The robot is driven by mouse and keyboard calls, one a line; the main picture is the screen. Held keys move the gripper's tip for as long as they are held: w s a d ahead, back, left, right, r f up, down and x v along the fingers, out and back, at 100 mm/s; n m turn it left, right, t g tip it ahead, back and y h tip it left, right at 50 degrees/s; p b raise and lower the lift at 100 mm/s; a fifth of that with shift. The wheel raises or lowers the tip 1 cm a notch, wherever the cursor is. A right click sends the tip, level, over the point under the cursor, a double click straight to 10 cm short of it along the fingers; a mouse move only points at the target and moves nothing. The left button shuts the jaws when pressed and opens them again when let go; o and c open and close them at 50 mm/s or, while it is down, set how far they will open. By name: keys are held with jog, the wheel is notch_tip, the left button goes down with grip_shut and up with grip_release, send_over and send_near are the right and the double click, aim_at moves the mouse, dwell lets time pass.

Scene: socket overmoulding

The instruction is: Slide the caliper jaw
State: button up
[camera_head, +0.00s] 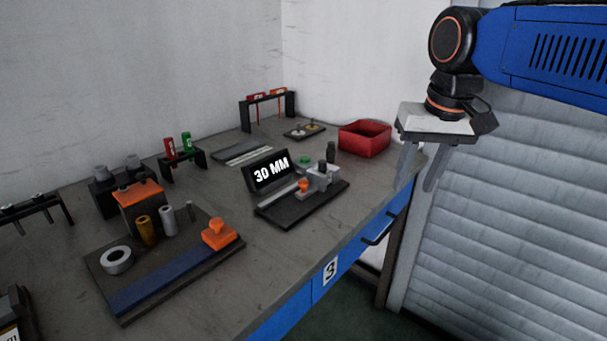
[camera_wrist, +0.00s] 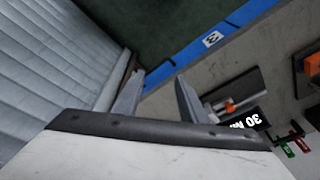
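The caliper (camera_head: 301,203) lies on a dark base plate on the grey workbench, with a grey jaw block (camera_head: 322,179), an orange knob (camera_head: 303,186) and a dark upright post. A black sign reading "30 MM" (camera_head: 270,172) stands behind it. My gripper (camera_head: 418,175) hangs in the air to the right of the bench edge, fingers pointing down, apart and empty. In the wrist view the two fingers (camera_wrist: 158,98) are spread with nothing between them. The orange knob (camera_wrist: 230,105) shows beyond the right finger, and the caliper is partly hidden there.
A red bin (camera_head: 364,139) stands at the bench's back right. A board with rings, cylinders and an orange block (camera_head: 222,234) lies at left front. Small racks with green and red pieces (camera_head: 178,147) stand behind. A blue drawer front with a handle (camera_head: 378,228) runs below the edge.

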jog(key=w+a+r+g, duration=0.1)
jog(key=w+a+r, duration=0.55)
jog(key=a, duration=0.35)
notch_tip(320, 180, up, 5)
jog(key=g, duration=0.1)
send_over(303, 181)
jog(key=shift+n+h, duration=0.4)
notch_tip(303, 181, down, 17)
jog(key=shift+r, duration=0.1)
grip_shut()
